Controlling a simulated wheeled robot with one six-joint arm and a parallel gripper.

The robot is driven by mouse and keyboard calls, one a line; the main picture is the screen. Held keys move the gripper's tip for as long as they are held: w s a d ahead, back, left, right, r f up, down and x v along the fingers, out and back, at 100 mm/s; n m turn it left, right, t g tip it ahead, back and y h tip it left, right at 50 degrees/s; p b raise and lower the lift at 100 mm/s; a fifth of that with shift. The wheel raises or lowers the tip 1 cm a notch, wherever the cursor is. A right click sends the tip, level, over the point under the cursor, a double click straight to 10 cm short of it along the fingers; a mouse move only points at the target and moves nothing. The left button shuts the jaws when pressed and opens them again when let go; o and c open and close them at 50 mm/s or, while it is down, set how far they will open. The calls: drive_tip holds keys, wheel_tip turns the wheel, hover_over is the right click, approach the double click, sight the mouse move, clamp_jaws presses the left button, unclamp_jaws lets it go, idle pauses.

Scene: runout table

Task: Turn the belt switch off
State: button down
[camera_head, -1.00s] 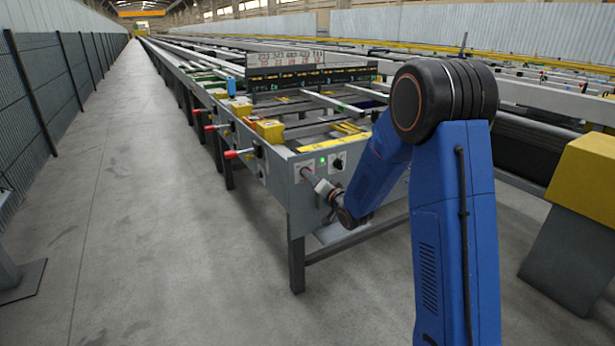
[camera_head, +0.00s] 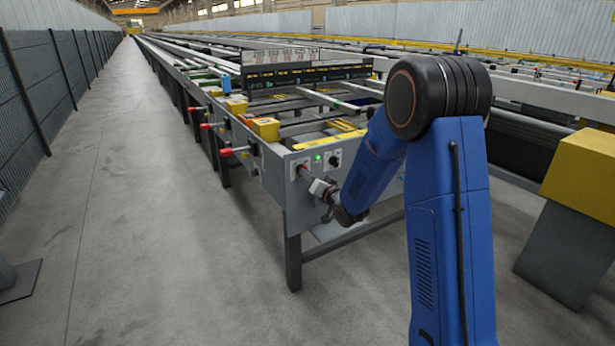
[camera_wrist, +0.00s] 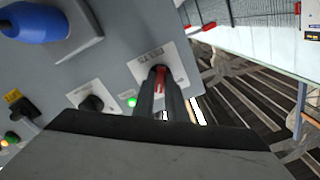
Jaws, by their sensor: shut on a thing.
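The belt switch is a red handle on a white labelled plate (camera_wrist: 158,66) on the grey end panel of the runout table (camera_head: 300,220). In the wrist view its red part (camera_wrist: 159,76) shows between the dark fingers. My gripper (camera_wrist: 161,86) is shut on it, with the fingertips up against the plate. In the head view my gripper (camera_head: 308,176) reaches the panel's left part from the front right. The fingers hide part of the handle, so its exact setting is hard to tell. A green lamp (camera_wrist: 131,102) beside the plate is lit.
A black knob (camera_wrist: 91,103) sits on a plate close beside the switch. A large blue part (camera_wrist: 38,24) juts from the panel. Red-tipped levers (camera_head: 226,151) and yellow boxes (camera_head: 264,127) line the table's left side. The aisle floor (camera_head: 130,230) is clear.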

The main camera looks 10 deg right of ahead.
drive_tip(key=shift+d+n, duration=0.1)
drive_tip(key=shift+n, duration=7.6)
drive_tip(key=c, duration=1.8)
unclamp_jaws()
drive_tip(key=shift+s, duration=0.1)
